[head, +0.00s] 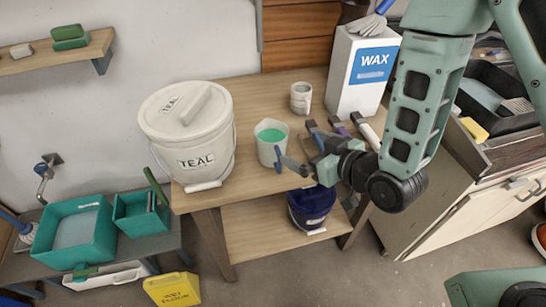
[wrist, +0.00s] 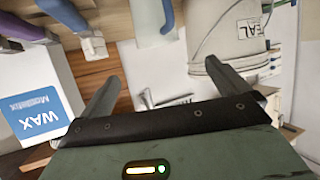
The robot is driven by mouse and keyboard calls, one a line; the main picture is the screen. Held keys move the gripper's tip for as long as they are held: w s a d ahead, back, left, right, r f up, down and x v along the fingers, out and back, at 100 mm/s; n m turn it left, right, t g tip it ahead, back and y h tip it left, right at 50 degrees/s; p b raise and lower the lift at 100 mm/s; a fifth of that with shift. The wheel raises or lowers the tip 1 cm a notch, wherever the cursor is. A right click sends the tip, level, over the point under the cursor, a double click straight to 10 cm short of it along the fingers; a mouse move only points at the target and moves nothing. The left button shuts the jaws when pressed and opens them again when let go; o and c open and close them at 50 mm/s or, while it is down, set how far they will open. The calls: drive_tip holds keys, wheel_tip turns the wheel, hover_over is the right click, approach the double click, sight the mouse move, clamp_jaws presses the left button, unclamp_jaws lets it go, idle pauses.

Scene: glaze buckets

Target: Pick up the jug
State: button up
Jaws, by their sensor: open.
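The jug (head: 270,146) is a small pale vessel with green liquid inside. It stands upright on the wooden table, to the right of the teal-labelled bucket in the head view. My gripper (head: 297,158) is just right of the jug, and one finger overlaps its right edge in that view. I cannot tell whether they touch. In the wrist view my gripper (wrist: 160,72) has its two fingers wide apart with nothing held between them.
The lidded TEAL bucket (head: 190,130) stands left on the table (head: 250,184). A small pale cup (head: 301,97) and a white WAX box (head: 362,75) stand behind. Several handled tools (head: 340,127) lie near my gripper. A dark blue bucket (head: 311,207) sits on the lower shelf.

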drive_tip(key=p, duration=0.4)
approach(263, 128)
drive_tip(key=p+x, duration=0.1)
drive_tip(key=x, duration=0.1)
drive_tip(key=p+x, duration=0.1)
drive_tip(key=x, duration=0.1)
drive_tip(key=shift+w+a+f+p, duration=0.15)
drive_tip(key=shift+f+p, duration=0.2)
drive_tip(key=c, duration=1.7)
drive_tip(key=shift+c, duration=0.2)
drive_tip(key=shift+r, duration=0.2)
wheel_tip(263, 128, up, 9)
drive_tip(key=b, duration=0.3)
drive_tip(key=shift+r+b, duration=0.25)
drive_tip(key=shift+b, duration=0.05)
